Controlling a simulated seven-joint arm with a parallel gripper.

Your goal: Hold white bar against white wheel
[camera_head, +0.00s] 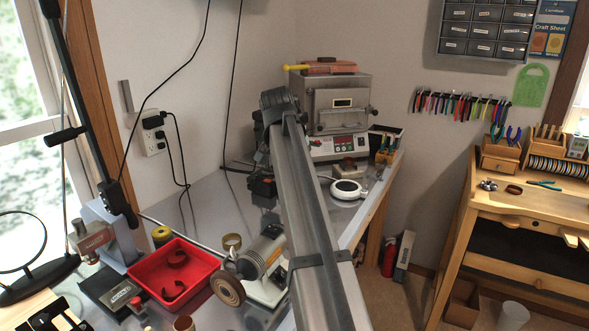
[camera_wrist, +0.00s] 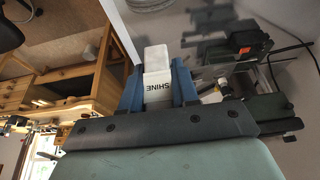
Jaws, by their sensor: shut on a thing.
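In the wrist view my gripper (camera_wrist: 157,68) has its two blue fingers shut on the white bar (camera_wrist: 157,84), a small block with the word SHINE on its side. The bar's far end sticks out past the fingertips. A pale rounded thing (camera_wrist: 150,3), possibly the white wheel, is cut off by the top edge of that view, with a visible gap between it and the bar. In the head view a bench polisher (camera_head: 262,256) has a brown wheel (camera_head: 228,287) on its left end. My arm covers its right side, and my fingers and the bar are not visible there.
A red tray (camera_head: 173,271) with dark curved pieces stands left of the polisher. A kiln (camera_head: 335,105) and a white round device (camera_head: 348,189) stand farther back on the grey bench. A wooden workbench (camera_head: 530,215) is at right, with floor between.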

